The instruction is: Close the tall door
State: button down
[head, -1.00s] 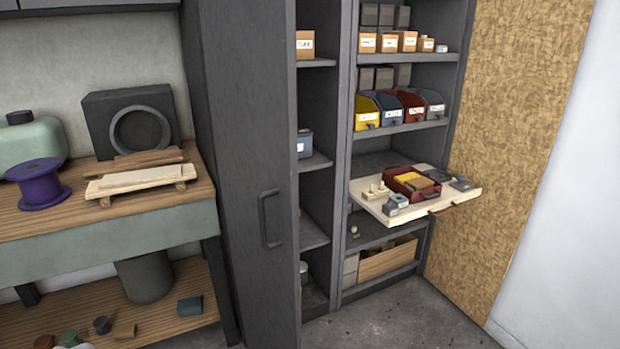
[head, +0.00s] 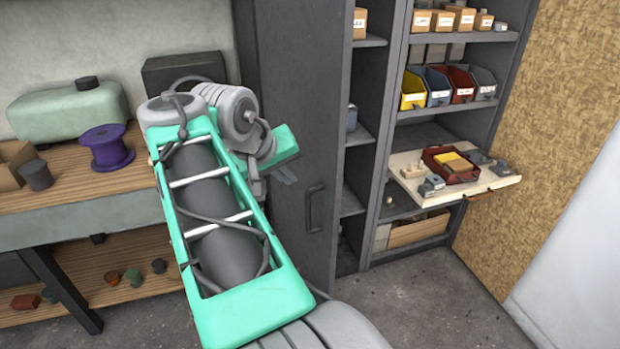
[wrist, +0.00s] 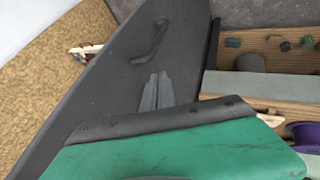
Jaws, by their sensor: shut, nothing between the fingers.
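The tall door (head: 290,110) is a dark grey panel standing open, with the cabinet shelves exposed to its right. Its bar handle (head: 315,207) is low on the face. In the wrist view the door (wrist: 105,95) slants across the picture with the handle (wrist: 152,45) near its top. My gripper (head: 285,175) is shut and empty, left of the handle and in front of the door face. In the wrist view the grey fingers (wrist: 157,92) lie over the door face below the handle. Whether they touch it, I cannot tell.
A pull-out board (head: 405,165) with a red bin on it juts from the cabinet. A chipboard panel (head: 550,130) stands at right. The workbench (head: 70,195) with a purple spool (head: 105,148) is left of the door. The concrete floor (head: 420,305) in front of the cabinet is clear.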

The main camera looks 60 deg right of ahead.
aim_at(311, 177)
jog(key=shift+s+d+f, duration=0.4)
jog(key=shift+d+f, duration=0.15)
jog(key=shift+d, duration=0.35)
jog(key=shift+s+d+f, duration=0.45)
jog(key=shift+d+f, duration=0.1)
jog(key=shift+d, duration=0.4)
jog(key=shift+s+d+f, duration=0.4)
jog(key=shift+d+f, duration=0.15)
jog(key=shift+d, duration=0.35)
jog(key=shift+s+d, duration=0.1)
